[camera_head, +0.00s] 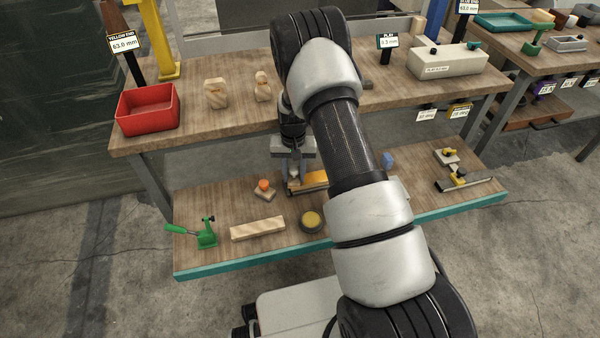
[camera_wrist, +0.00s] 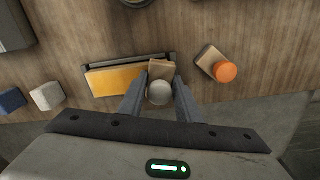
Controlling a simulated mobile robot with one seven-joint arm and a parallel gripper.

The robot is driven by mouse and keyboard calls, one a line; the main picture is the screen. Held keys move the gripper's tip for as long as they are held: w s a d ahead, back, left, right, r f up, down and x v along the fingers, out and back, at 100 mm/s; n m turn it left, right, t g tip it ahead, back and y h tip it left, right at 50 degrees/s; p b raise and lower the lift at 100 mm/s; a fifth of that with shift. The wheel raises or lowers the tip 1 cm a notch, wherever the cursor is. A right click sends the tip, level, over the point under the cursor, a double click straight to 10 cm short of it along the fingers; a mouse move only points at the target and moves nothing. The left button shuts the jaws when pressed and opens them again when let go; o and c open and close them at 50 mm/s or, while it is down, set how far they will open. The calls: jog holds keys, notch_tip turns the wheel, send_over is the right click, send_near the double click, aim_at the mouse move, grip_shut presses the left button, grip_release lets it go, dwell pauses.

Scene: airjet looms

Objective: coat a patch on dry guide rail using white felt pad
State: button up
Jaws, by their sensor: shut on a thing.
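My gripper (camera_wrist: 159,104) is shut on the pale round knob of a small wood-backed pad (camera_wrist: 161,70), which I take for the white felt pad. Its underside is hidden. The pad is at one end of a long dark-edged holder with a flat amber slab (camera_wrist: 115,80); I cannot tell whether they touch. In the head view my gripper (camera_head: 293,184) is over the lower shelf, by the amber slab (camera_head: 314,180). A long grey bar with a yellow knob (camera_head: 468,185) lies at the shelf's right end. I cannot tell which piece is the dry guide rail.
A similar block with an orange knob (camera_head: 264,187) stands close by. A round tin (camera_head: 312,221), a wooden bar (camera_head: 257,229), a green clamp (camera_head: 207,233) and a blue block (camera_head: 388,160) share the shelf. The upper bench (camera_head: 190,128) overhangs behind. My arm hides the shelf's middle.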

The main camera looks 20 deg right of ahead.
jog(key=shift+a, duration=0.7)
jog(key=shift+r+p, duration=1.8)
jog(key=shift+r, duration=1.2)
jog(key=shift+r+p, duration=0.85)
jog(key=shift+r, duration=0.65)
jog(key=shift+d, duration=0.1)
